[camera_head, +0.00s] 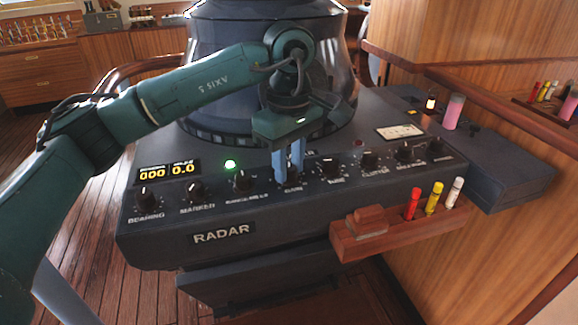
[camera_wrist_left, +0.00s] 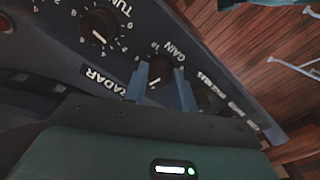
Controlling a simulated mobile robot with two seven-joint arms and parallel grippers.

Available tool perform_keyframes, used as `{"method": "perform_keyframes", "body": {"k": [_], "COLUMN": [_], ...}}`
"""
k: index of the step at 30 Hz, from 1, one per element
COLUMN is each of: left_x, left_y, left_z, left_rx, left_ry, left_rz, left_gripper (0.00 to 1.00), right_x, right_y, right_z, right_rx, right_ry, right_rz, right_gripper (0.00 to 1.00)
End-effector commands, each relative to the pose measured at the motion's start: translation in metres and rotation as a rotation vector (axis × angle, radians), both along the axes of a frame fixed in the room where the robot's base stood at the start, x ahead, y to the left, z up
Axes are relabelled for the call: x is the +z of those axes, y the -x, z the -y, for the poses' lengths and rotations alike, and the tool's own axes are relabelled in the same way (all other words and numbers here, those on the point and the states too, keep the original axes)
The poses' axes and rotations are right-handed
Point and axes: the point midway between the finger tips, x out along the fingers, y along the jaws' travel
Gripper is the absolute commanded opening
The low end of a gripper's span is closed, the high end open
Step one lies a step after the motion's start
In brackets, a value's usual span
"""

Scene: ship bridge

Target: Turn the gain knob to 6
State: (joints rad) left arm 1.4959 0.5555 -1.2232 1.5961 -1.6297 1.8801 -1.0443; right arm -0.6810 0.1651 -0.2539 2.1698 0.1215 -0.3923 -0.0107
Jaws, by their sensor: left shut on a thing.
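The radar console (camera_head: 222,236) carries a row of black knobs. The gain knob (camera_wrist_left: 160,70), labelled GAIN, shows in the left wrist view with a white pointer mark toward the lower left. Its scale is partly hidden by the fingers, so I cannot read its setting. My left gripper (camera_head: 289,174) reaches down onto this knob, and its blue fingers are shut on the knob's two sides. In the left wrist view the left gripper (camera_wrist_left: 162,82) straddles the knob. In the head view the fingers hide most of the knob. My right gripper is not in view.
The tune knob (camera_head: 331,168) sits just right of the gain knob, and the range rings knob (camera_head: 242,180) is to its left. A green lamp (camera_head: 230,164) is lit. A wooden pen tray (camera_head: 400,236) juts from the console's front right.

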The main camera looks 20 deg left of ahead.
Motion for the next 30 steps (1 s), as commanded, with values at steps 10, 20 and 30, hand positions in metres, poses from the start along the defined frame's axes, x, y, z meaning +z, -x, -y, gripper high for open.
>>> {"method": "perform_keyframes", "body": {"k": [10,20,30], "left_x": [0.001,0.0015,0.0013], "left_y": [-0.0003,-0.0003,-0.0003], "left_z": [0.0004,0.0004,0.0004], "left_rx": [-0.143,-0.17,-0.169], "left_ry": [0.002,0.002,0.002], "left_rz": [0.002,0.002,0.002], "left_gripper": [0.04,0.04,0.35], "right_x": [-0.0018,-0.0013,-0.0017], "right_y": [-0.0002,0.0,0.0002], "right_z": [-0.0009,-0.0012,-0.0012], "right_rx": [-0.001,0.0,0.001], "right_ry": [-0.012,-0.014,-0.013], "right_rz": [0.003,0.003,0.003], "right_gripper": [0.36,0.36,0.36]}}
